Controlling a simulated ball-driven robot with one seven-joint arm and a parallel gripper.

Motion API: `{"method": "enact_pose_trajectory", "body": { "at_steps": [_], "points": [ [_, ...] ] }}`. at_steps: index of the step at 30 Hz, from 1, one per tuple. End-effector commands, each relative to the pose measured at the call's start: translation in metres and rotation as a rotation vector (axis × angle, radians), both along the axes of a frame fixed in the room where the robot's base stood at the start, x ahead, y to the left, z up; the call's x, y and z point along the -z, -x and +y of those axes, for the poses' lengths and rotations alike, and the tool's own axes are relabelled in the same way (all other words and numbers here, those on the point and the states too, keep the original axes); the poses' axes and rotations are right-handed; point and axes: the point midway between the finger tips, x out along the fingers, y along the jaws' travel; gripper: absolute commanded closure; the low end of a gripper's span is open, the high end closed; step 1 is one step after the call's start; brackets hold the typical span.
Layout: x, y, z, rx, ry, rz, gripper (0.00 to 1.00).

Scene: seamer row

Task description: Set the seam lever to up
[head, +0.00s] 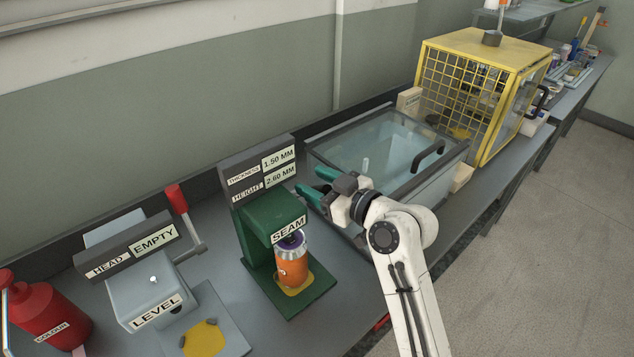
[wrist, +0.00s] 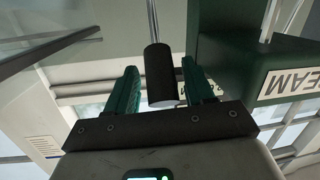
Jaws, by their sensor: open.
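The green seam machine (head: 275,215) with its SEAM label stands mid-counter in the head view, an orange can (head: 292,265) upright under its head. In the wrist view the machine (wrist: 225,55) is at the right, its label upside down. A dark cylindrical handle (wrist: 159,72) on a thin grey rod, apparently the seam lever, lies between my fingers in that picture. Whether they touch it is unclear. My gripper (head: 308,181) is open, right of the machine's upper part, and shows in the wrist view (wrist: 160,66). I cannot make out this lever in the head view.
A grey LEVEL machine (head: 150,285) with a red-handled lever (head: 177,198) stands to the left, beside a red bottle (head: 50,312). A glass-lidded tank (head: 385,150) is behind my gripper, and a yellow cage (head: 485,90) is further right.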

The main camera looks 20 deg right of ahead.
Motion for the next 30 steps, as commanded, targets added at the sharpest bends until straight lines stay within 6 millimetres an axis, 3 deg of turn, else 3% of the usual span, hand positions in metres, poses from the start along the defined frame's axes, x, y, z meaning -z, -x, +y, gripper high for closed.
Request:
{"method": "enact_pose_trajectory", "body": {
  "at_steps": [5,21,30],
  "points": [
    [0.001,0.008,-0.004,0.001,0.000,0.001,0.47],
    [-0.011,0.088,-0.042,0.002,-0.001,0.000,0.47],
    [-0.014,0.097,-0.046,0.000,0.000,0.000,0.47]
  ]
}}
